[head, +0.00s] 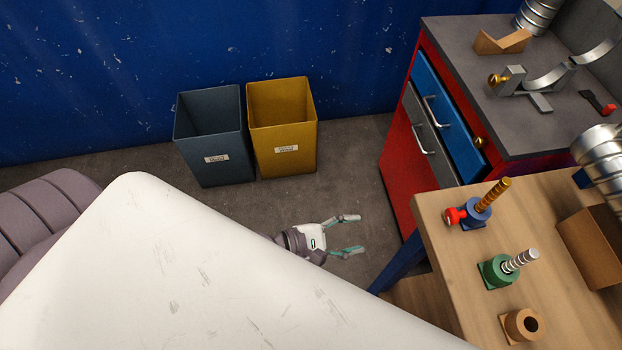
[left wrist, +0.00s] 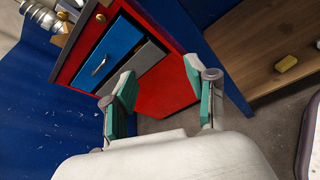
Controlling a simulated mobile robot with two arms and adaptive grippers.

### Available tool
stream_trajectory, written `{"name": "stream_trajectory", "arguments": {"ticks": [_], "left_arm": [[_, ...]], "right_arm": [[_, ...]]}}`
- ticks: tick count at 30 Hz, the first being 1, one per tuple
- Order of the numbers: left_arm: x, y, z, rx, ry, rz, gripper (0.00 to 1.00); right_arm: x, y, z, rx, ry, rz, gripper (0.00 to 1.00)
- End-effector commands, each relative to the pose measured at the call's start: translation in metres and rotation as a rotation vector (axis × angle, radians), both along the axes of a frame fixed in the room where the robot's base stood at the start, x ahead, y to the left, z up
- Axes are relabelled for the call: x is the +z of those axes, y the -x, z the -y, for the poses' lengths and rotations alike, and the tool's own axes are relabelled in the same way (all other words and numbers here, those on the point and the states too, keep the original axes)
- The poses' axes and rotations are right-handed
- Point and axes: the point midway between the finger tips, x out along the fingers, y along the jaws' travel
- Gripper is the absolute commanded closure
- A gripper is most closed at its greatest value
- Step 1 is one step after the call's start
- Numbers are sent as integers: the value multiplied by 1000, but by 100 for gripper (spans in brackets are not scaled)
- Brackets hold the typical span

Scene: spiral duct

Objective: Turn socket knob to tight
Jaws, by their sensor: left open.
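A red knob (head: 453,216) sits on the left side of a blue socket (head: 474,213) on the wooden table. A ribbed copper-coloured rod (head: 493,194) stands tilted in that socket. A green socket (head: 492,272) with a silver ribbed rod and an empty tan socket (head: 522,325) stand nearer on the same table. I cannot read any marking on the knob. My left gripper (head: 350,235) is open and empty, left of the table and apart from the sockets. Its fingers also show in the left wrist view (left wrist: 160,85), pointing towards the red cabinet. My right gripper is not in view.
The red cabinet (head: 398,160) with blue and grey drawers stands behind the wooden table (head: 440,240). A cardboard box (head: 590,245) is at the table's right. A grey bin (head: 213,150) and a yellow bin (head: 285,140) stand by the blue wall. Floor between bins and cabinet is clear.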

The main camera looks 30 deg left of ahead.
Motion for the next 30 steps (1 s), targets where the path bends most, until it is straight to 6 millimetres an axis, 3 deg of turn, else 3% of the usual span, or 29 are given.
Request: {"name": "stream_trajectory", "arguments": {"ticks": [11,21,30], "left_arm": [[-70,2,-28,-43,-325,57,43],[-131,15,-56,-139,-618,96,43],[-167,29,-74,-230,-796,116,43]], "right_arm": [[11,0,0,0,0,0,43],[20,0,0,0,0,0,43],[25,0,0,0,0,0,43]]}}
